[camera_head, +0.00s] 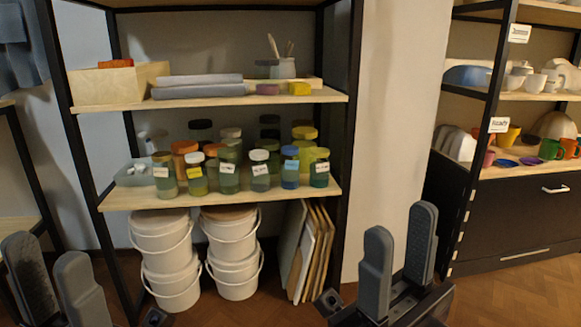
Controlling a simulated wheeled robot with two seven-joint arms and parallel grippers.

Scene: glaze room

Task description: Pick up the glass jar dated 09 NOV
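Several glass jars with coloured lids and small labels stand on the middle shelf (205,198). The front row includes a jar with an olive lid (165,184), one with a white lid and yellow label (197,180), a green one (229,178), a white-lidded one (260,178), a blue-lidded one (290,173) and a yellow-lidded one (319,174). The label writing is too small to read, so I cannot tell which says 09 NOV. My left gripper (46,252) is open and empty at lower left. My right gripper (400,225) is open and empty, right of the shelf unit. Neither touches a jar.
More jars stand behind the front row, partly hidden. White buckets (168,280) and leaning boards (305,250) stand below. The black shelf posts flank the jars. A crockery rack (510,168) stands at right.

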